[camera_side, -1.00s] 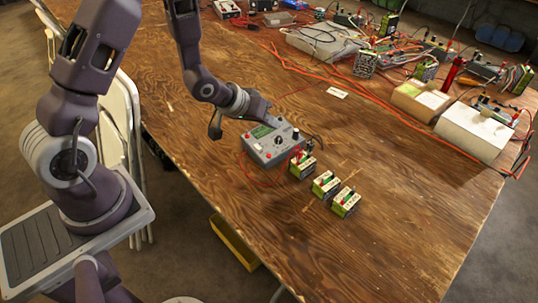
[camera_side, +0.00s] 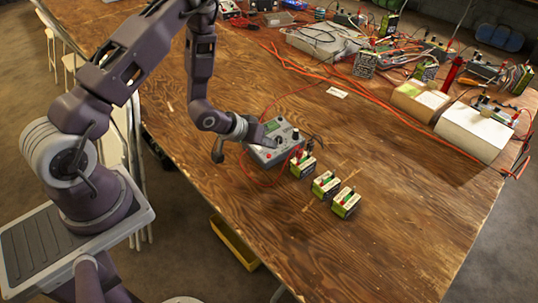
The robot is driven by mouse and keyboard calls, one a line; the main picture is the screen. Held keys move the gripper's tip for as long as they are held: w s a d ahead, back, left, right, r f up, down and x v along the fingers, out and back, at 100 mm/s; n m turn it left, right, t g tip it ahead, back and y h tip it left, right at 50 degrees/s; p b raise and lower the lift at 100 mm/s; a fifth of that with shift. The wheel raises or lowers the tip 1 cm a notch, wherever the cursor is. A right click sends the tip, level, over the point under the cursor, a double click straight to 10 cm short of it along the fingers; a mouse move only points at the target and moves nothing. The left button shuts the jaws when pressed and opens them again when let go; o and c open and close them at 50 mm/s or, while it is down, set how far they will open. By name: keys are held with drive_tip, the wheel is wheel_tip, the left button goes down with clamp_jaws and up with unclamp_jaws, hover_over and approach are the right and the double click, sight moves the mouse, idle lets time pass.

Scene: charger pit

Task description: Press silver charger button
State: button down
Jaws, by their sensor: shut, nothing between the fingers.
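The charger (camera_side: 268,155) is a grey box with a green panel, dark knobs and red and black leads. It sits on the wooden table. My gripper (camera_side: 266,140) is shut and empty, low over the left part of the charger's top face. It covers part of the panel. I cannot tell whether its fingertips touch the charger. The silver button cannot be made out at this size. Three green-and-black batteries (camera_side: 302,165), (camera_side: 326,185), (camera_side: 346,202) stand in a row to the right of the charger.
Red cables (camera_side: 395,107) cross the table behind the charger. A white box (camera_side: 473,132) and a tan box (camera_side: 420,103) stand at the right, with more electronics at the back. The front of the table (camera_side: 370,250) is clear. A yellow bin (camera_side: 233,243) is below the table's edge.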

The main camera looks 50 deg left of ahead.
sight(276, 154)
drive_tip(key=shift+a+f, duration=0.2)
drive_tip(key=shift+f, duration=0.8)
drive_tip(key=shift+f, duration=0.15)
idle(1.2)
drive_tip(key=shift+a+f, duration=0.1)
drive_tip(key=shift+f, duration=0.15)
drive_tip(key=shift+f, duration=0.35)
idle(0.5)
idle(0.3)
drive_tip(key=shift+r, duration=0.75)
drive_tip(key=shift+r, duration=0.1)
drive_tip(key=shift+d+r, duration=0.2)
drive_tip(key=shift+r, duration=0.6)
drive_tip(key=shift+d+r, duration=0.15)
drive_tip(key=shift+r, duration=0.6)
drive_tip(key=shift+d+r, duration=0.2)
drive_tip(key=shift+r, duration=0.6)
